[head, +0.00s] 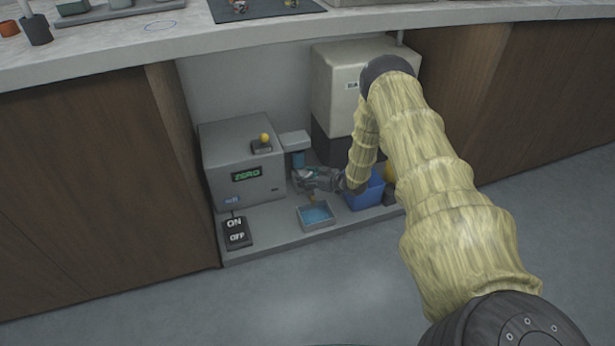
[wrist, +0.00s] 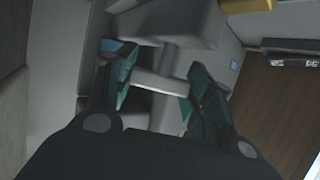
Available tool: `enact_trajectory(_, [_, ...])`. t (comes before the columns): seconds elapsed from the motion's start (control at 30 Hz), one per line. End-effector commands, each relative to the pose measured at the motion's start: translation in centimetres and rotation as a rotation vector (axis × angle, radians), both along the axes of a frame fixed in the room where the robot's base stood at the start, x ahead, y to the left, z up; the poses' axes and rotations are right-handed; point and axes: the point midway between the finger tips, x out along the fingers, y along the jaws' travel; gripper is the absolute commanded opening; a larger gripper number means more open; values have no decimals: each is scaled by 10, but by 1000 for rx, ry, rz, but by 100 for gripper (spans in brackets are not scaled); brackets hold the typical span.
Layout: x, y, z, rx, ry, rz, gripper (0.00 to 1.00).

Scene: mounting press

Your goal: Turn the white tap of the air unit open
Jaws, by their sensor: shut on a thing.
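The air unit (head: 295,141) is a grey block with a blue bowl beneath it, beside the grey box with the green display. My gripper (head: 305,180) reaches in from the right, just below the air unit. In the wrist view, my gripper's two teal fingers (wrist: 160,88) close on either side of a pale bar, the white tap (wrist: 158,84). The bar spans the gap between the fingers and joins a grey body above it. In the head view the gripper largely hides the tap, so its angle is hard to tell there.
The grey box (head: 245,160) reads ZERO and has a yellow-knobbed lever. An ON/OFF switch (head: 235,232), a tray with blue contents (head: 315,226) and a blue bin (head: 364,202) sit nearby. A cream cabinet (head: 345,90) stands behind my arm. The worktop overhangs the recess.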

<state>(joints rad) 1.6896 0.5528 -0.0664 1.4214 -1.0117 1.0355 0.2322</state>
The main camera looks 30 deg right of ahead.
Motion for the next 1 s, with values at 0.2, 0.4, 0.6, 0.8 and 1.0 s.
enact_trajectory(0.2, [0, 0, -1, -3, 0, 188, 29])
enact_trajectory(0.4, [0, 0, -3, -4, 1, 378, 29])
enact_trajectory(0.6, [1, 1, -4, -2, -1, 567, 29])
enact_trajectory(0.8, [0, 1, -5, -1, 1, 738, 29])
enact_trajectory(1.0, [0, 1, -4, 1, 0, 869, 29])
